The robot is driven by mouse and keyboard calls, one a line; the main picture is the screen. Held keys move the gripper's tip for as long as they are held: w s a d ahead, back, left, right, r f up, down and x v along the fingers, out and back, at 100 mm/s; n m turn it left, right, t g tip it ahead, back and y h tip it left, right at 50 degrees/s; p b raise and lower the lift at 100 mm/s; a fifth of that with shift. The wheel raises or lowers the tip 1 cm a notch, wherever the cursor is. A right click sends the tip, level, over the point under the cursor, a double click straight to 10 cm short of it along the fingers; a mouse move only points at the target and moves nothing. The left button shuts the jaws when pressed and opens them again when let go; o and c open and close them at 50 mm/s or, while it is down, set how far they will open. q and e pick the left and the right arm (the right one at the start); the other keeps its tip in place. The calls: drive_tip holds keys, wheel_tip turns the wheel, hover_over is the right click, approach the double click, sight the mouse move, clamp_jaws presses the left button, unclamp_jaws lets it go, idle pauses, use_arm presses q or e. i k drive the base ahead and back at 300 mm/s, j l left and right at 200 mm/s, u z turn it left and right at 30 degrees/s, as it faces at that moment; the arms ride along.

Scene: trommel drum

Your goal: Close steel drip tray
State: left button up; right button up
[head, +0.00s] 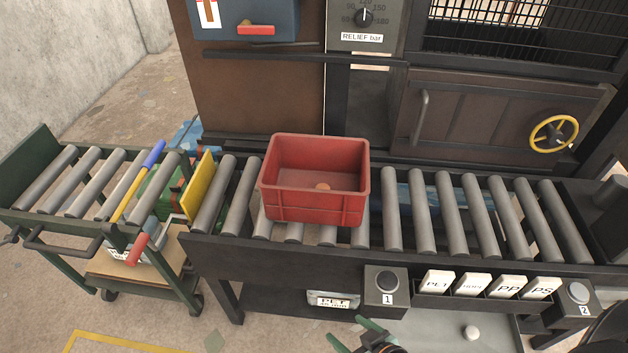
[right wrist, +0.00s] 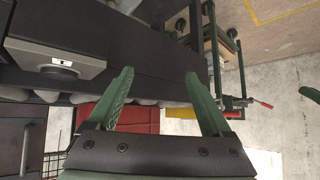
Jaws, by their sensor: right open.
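The steel drip tray is most likely the flat grey sheet (head: 418,328) low in front of the conveyor frame, below the button boxes. It sticks out toward me, and its near edge runs out of the head view. A small pale ball (head: 471,332) lies on it. My right gripper (head: 347,328) is at the bottom of the head view, left of the tray and apart from it. Its green fingers are spread and empty, as the right wrist view (right wrist: 158,78) also shows.
A red crate (head: 315,208) sits on the roller conveyor. Button box 1 (head: 386,298), label cards (head: 473,284) and button box 2 (head: 577,299) line its front. A green roller trolley (head: 70,225) stands left. Floor in front is clear.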

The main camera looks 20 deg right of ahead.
sight(420, 331)
drive_tip(key=j+z, duration=0.2)
drive_tip(key=z, duration=2.15)
drive_tip(key=k+u, duration=0.1)
drive_tip(key=u, duration=0.3)
drive_tip(key=k+l+u, duration=0.1)
drive_tip(key=u, duration=0.3)
drive_tip(key=k, duration=0.05)
